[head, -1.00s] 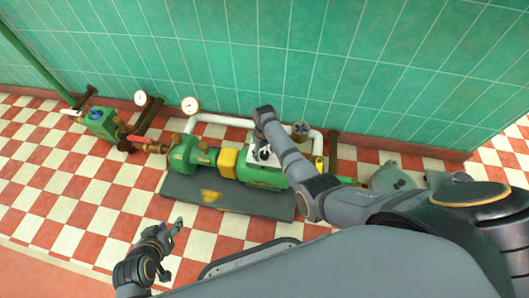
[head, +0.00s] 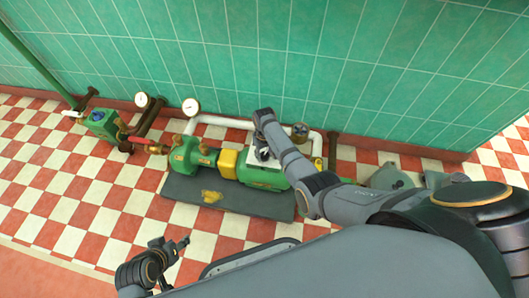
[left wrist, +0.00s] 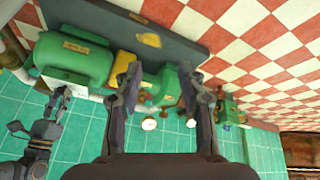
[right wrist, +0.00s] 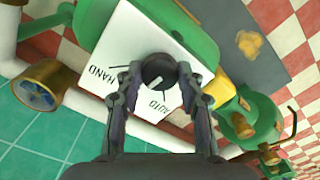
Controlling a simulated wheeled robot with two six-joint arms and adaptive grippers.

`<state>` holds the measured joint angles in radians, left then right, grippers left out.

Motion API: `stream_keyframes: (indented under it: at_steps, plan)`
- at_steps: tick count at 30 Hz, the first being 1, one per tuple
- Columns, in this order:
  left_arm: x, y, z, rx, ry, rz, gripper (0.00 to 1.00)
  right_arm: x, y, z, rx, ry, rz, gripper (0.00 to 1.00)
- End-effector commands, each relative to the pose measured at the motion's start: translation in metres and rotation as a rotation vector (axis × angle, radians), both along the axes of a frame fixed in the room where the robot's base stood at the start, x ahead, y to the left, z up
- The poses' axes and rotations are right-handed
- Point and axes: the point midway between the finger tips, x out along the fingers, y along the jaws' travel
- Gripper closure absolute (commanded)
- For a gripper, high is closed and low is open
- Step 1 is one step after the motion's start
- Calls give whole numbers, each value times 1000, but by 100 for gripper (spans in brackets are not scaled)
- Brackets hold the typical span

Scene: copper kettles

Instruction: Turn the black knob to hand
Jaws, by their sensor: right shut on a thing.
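The black knob (right wrist: 158,70) sits on a white plate (right wrist: 125,40) marked HAND on the left and AUTO at lower right in the right wrist view. A short pale mark shows on the knob, slanted; which end points where I cannot tell. My right gripper (right wrist: 158,80) has a finger on either side of the knob and is shut on it. In the head view my right gripper (head: 263,153) covers the knob, over the white plate (head: 256,163) on the green pump. My left gripper (head: 184,243) is empty and low at the front; its fingers stand apart in the left wrist view (left wrist: 160,85).
The green pump (head: 262,178) with a yellow coupling (head: 228,163) stands on a dark grey base (head: 235,202) before the tiled wall. A white pipe (head: 225,121), gauges (head: 190,106) and a red-handled valve (head: 140,141) are around it. Checkered floor in front is clear.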

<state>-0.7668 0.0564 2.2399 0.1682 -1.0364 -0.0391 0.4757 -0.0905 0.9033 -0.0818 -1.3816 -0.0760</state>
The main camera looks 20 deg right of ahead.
Motion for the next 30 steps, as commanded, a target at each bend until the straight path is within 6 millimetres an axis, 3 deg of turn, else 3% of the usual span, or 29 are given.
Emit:
stream_keyframes:
  at_steps: [12,21,30]
  plan:
    - [-5,9,28,45,125,-15,60,0,0,2,0,0,-354,94]
    - [-7,12,36,61,168,-17,60,0,0,1,0,0,-556,94]
    - [-9,14,39,67,187,-17,60,0,0,0,0,-1,-653,94]
